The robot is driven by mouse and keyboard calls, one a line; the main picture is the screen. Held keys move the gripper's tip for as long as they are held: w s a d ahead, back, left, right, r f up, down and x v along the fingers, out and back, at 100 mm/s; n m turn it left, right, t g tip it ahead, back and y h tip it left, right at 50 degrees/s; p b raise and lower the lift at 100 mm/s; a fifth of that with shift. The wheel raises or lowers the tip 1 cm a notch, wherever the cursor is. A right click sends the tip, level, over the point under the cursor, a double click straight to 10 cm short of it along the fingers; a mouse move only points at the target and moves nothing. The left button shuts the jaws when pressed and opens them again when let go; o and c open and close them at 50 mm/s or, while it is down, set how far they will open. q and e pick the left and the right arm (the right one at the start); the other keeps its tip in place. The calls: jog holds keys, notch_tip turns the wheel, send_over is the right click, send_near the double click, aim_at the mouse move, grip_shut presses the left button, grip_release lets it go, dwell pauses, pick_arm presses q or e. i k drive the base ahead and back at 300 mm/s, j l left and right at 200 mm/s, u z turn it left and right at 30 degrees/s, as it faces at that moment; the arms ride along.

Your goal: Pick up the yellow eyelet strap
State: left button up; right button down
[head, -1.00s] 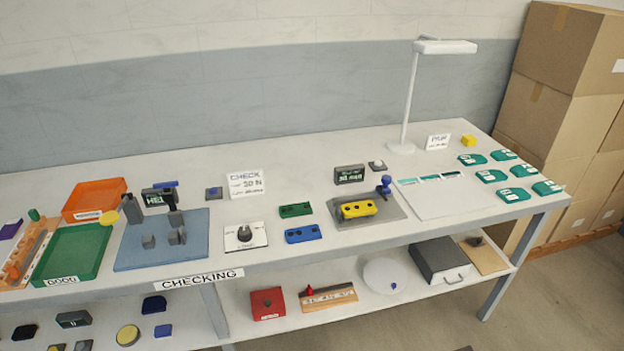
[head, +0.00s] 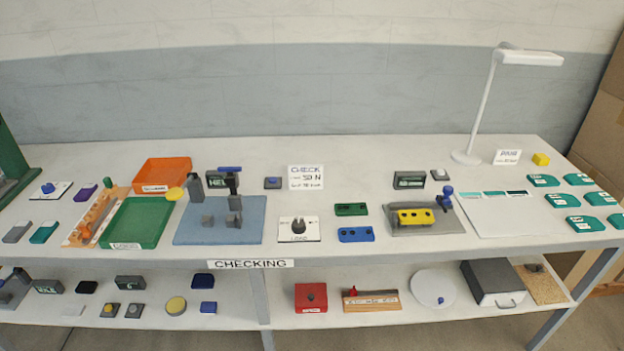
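The yellow eyelet strap (head: 415,217) lies on a grey plate (head: 440,229) on the bench top, right of the middle in the head view. It is a long block with dark round holes along its top. A blue-knobbed part (head: 445,197) stands on the same plate at the strap's right end. Neither of my grippers shows in the head view.
Green (head: 351,210) and blue (head: 356,234) holed blocks lie left of the strap. A dark display box (head: 409,180) stands behind it. A white sheet (head: 505,220) lies to the right, a lamp (head: 466,157) behind. The bench's front edge is close.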

aim_at(417, 216)
jog(key=i+l+u, duration=0.2)
jog(key=l, duration=0.65)
jog(key=i+l+u, duration=0.15)
jog(key=l, duration=0.7)
jog(key=i+l+u, duration=0.2)
jog(key=l, duration=0.7)
jog(key=l+u, duration=0.2)
jog(key=l, duration=0.65)
